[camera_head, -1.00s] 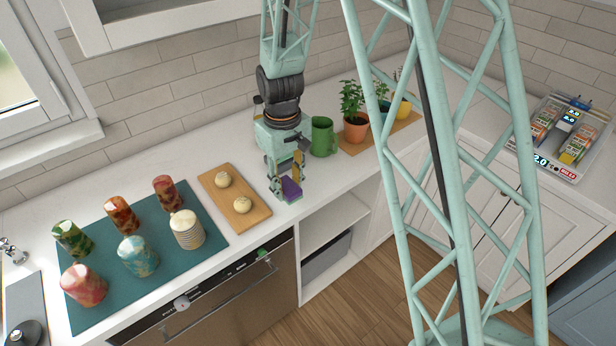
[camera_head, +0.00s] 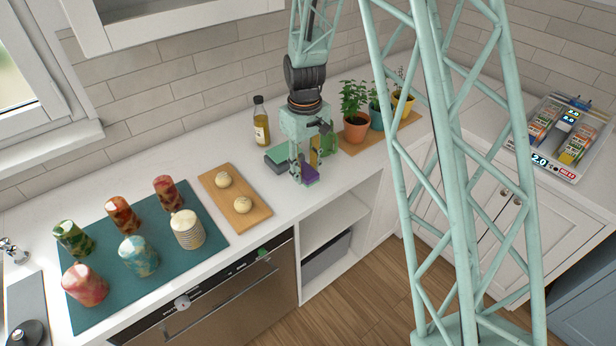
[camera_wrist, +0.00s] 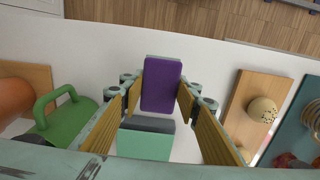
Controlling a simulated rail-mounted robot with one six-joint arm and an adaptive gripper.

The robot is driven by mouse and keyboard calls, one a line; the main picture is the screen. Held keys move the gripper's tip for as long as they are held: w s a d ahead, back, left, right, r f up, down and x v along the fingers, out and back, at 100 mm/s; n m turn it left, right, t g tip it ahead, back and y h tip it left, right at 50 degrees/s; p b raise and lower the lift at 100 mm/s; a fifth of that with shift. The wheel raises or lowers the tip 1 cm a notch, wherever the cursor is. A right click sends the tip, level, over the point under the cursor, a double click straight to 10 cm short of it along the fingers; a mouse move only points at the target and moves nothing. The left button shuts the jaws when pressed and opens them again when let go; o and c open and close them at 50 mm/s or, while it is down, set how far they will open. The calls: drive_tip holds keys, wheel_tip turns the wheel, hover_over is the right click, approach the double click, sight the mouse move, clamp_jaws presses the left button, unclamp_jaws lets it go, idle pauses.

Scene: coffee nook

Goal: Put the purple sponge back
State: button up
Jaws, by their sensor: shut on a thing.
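The purple sponge (camera_head: 310,174) is between the fingers of my gripper (camera_head: 306,172), low over the counter near its front edge. A green block with a dark grey layer (camera_head: 279,161) lies on the counter left of and behind my gripper. It also shows in the wrist view (camera_wrist: 145,143), just below the purple sponge.
A green mug (camera_wrist: 67,122) stands close to my gripper, partly hidden behind it in the head view. Potted plants (camera_head: 355,128) stand to the right. An oil bottle (camera_head: 261,124) stands behind, and a wooden board with two buns (camera_head: 240,190) lies left.

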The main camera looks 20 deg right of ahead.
sight(308, 167)
drive_tip(key=shift+w+d, duration=0.1)
drive_tip(key=shift+w+d+f, duration=0.2)
drive_tip(key=shift+w+d, duration=0.1)
drive_tip(key=shift+d, duration=0.15)
drive_tip(key=shift+f, duration=1.65)
drive_tip(key=shift+f, duration=0.1)
drive_tip(key=o, duration=0.8)
drive_tip(key=shift+o, duration=0.2)
drive_tip(key=shift+r, duration=0.2)
wheel_tip(308, 167, up, 10)
drive_tip(key=shift+a+f, duration=0.1)
drive_tip(key=shift+f, duration=0.15)
drive_tip(key=shift+r, duration=1.2)
